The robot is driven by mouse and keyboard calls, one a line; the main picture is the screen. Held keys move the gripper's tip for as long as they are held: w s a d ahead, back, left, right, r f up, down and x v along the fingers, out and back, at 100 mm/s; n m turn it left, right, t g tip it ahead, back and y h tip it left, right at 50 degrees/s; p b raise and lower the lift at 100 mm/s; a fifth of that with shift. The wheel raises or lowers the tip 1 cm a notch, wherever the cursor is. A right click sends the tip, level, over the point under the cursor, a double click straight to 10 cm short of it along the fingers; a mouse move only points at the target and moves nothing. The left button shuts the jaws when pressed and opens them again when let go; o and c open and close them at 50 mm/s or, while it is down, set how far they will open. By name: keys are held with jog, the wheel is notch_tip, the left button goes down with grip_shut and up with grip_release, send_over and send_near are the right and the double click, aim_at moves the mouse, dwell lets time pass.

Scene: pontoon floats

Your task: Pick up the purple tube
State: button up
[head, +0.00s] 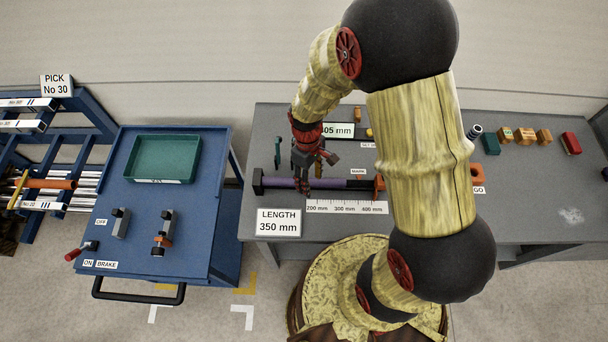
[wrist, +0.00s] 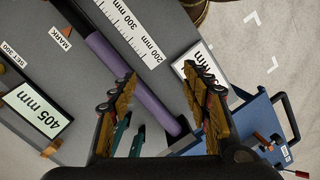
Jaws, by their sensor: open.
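The purple tube (head: 330,183) lies flat along the front of the grey bench, left to right behind the ruler, with a dark section toward its right end. In the wrist view the purple tube (wrist: 108,62) runs diagonally and passes below the space between my fingers. My gripper (head: 302,180) is over the left half of the tube, pointing down. In the wrist view my gripper (wrist: 158,76) has its two fingers apart with nothing held between them. Whether the fingertips reach down beside the tube is not clear.
A black end stop (head: 258,182) stands at the tube's left end and an orange piece (head: 379,184) at its right. The ruler (head: 345,208) and LENGTH sign (head: 279,222) lie in front. A blue cart (head: 200,225) with a green tray (head: 162,158) stands left.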

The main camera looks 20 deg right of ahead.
jog(key=w+f+n, duration=0.1)
jog(key=w, duration=0.1)
jog(key=w+f+n+t, duration=0.1)
jog(key=w+f+n, duration=0.2)
jog(key=w+n, duration=0.1)
jog(key=shift+w+a+f+t, duration=0.15)
jog(key=shift+w+f+t, duration=0.05)
jog(key=shift+w+t, duration=0.15)
jog(key=shift+w+n, duration=0.35)
jog(key=shift+n, duration=0.55)
jog(key=shift+s+d+f+p, duration=0.15)
jog(key=shift+f+p, duration=0.1)
jog(key=shift+f, duration=1.7)
jog(key=shift+s+d+f+p, duration=0.15)
jog(key=shift+f+p, duration=0.1)
jog(key=shift+f, duration=1.65)
jog(key=shift+c, duration=1)
grip_shut()
